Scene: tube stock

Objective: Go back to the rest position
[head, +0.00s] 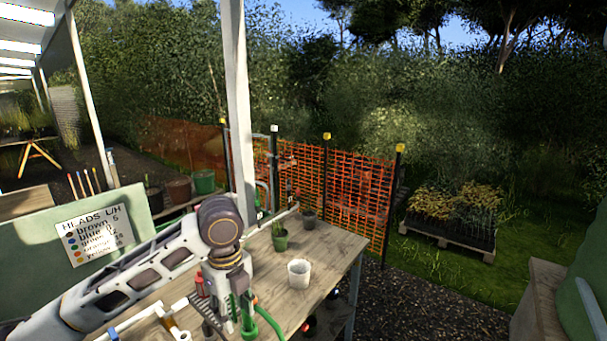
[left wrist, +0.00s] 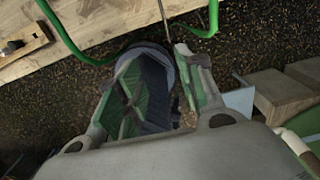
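My left arm comes in from the left in the head view and bends down at the wrist. My right gripper is not in view.
The wooden bench (head: 325,246) holds a white pot (head: 299,273) and a green pot with a plant (head: 280,240). A green hose (head: 268,323) curves near my gripper. A lettered sign (head: 93,232) stands left. Orange mesh fence (head: 350,190) runs behind. Gravel lies right of the bench.

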